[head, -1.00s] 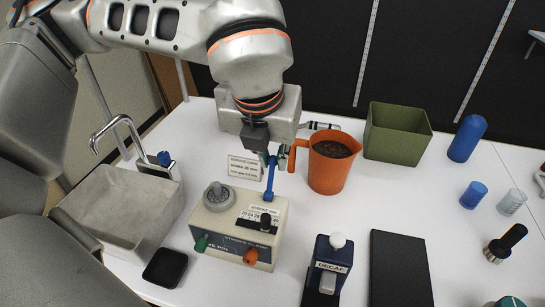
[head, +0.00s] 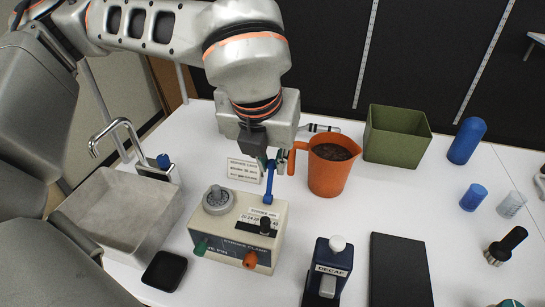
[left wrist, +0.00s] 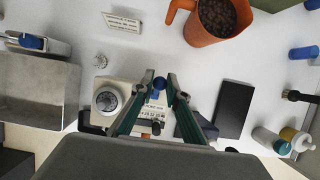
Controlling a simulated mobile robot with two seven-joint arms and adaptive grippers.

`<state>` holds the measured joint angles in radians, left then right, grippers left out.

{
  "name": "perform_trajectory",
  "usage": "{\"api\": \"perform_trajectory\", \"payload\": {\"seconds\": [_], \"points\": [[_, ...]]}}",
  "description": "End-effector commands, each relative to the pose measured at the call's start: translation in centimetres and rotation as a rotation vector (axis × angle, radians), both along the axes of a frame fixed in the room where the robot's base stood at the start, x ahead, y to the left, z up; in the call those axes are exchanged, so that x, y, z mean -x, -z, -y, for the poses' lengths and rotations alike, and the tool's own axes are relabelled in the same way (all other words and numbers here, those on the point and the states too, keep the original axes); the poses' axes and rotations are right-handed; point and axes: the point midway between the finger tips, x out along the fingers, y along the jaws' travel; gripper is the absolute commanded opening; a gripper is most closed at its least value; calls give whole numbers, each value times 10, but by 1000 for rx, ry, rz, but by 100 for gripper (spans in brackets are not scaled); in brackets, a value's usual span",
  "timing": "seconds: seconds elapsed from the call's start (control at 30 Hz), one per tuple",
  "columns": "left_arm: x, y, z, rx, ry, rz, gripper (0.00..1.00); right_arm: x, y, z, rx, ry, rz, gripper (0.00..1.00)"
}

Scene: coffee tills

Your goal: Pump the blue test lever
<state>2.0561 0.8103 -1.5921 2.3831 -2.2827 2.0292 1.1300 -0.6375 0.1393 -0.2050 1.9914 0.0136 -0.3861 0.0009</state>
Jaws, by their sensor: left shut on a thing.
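The blue test lever (head: 269,182) stands up from the rear of a cream machine (head: 238,226) with a grey dial, a black knob, and a green and an orange knob on its front. My left gripper (head: 272,160) is shut on the lever's top end. In the left wrist view the lever's blue round tip (left wrist: 159,84) sits between the green fingertips (left wrist: 160,80) of that gripper. My right gripper does not show in any view.
An orange jug (head: 327,178) of dark beans stands just right of the gripper. A sink (head: 118,212) is at left, a green bin (head: 397,148) at the back. A DECAF device (head: 326,272) and a black mat (head: 400,270) are in front at right. A small sign (head: 245,171) stands behind the machine.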

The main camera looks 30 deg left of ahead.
Motion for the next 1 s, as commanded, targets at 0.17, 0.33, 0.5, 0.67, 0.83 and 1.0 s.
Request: {"api": "perform_trajectory", "payload": {"seconds": [0.17, 0.33, 0.5, 0.67, 0.83, 1.0], "points": [[0, 1, 0, 1, 0, -2, 1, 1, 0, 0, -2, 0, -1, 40], [9, -2, 3, 0, 2, -1, 1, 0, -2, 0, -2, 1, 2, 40], [23, -5, 6, -1, 1, -2, 1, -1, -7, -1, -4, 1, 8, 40], [26, -5, 6, -1, 1, -3, 1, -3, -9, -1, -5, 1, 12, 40], [26, -5, 6, 0, 0, -3, 32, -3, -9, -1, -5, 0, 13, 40], [25, -5, 6, 1, 0, -2, 34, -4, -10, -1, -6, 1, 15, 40]]}}
